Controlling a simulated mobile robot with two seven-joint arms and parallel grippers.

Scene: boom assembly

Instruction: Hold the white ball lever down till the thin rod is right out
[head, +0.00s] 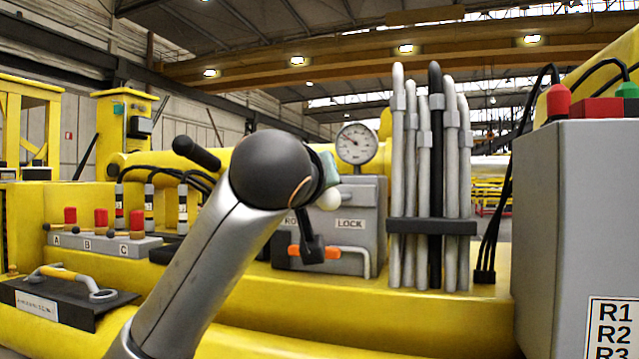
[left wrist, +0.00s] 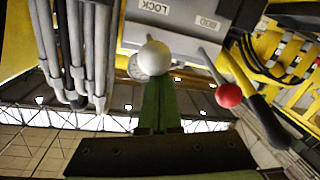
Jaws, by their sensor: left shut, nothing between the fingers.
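The white ball (head: 329,199) of the lever shows beside my left wrist in the head view, in front of the grey box marked LOCK (head: 350,224). In the left wrist view the white ball (left wrist: 154,58) is right at the tips of my left gripper (left wrist: 160,82), by the LOCK label. The green fingers are shut with nothing between them. Whether they touch the ball is unclear. A red ball lever (left wrist: 228,95) stands beside it by the ROD label; my arm hides it in the head view. I cannot make out the thin rod. My right gripper is not in view.
A round gauge (head: 357,143) stands above the grey box. Upright grey pipes (head: 398,180) are to its right, then a large grey cabinet (head: 575,220). Red-topped levers A, B, C (head: 101,218) are at left. A black grip (head: 196,153) is behind my arm.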

